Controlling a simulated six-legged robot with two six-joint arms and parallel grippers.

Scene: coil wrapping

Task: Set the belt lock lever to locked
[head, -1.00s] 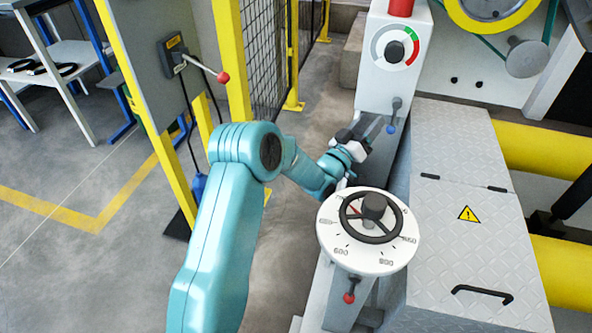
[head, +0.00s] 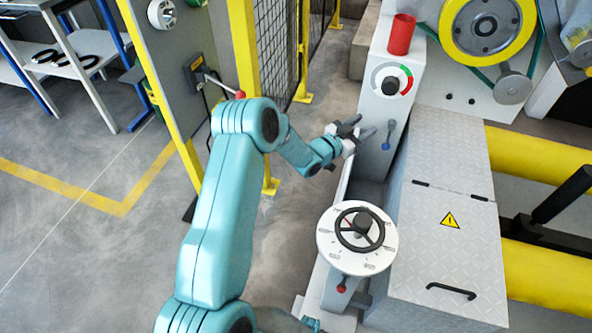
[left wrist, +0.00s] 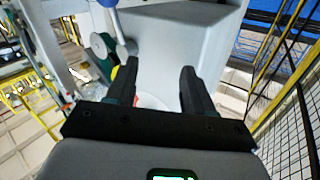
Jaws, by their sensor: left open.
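A small lever with a blue knob (head: 386,146) hangs down on the front of the grey machine column (head: 372,85), below a dial with a red and green arc. My left gripper (head: 366,127) is open and empty, just left of this lever and apart from it. In the left wrist view, the two dark fingers (left wrist: 158,88) are spread before the pale column, and the blue knob (left wrist: 107,3) shows at the top, left of the fingers. No label shows which lever is the belt lock. My right gripper is not in view.
A white dial with a black handwheel (head: 358,238) stands nearer, with a red-knobbed lever (head: 342,285) below it. A tread-plate cover (head: 440,200) lies to the right. A yellow post (head: 243,50) and mesh fence (head: 276,45) stand left. Open floor lies left of the machine.

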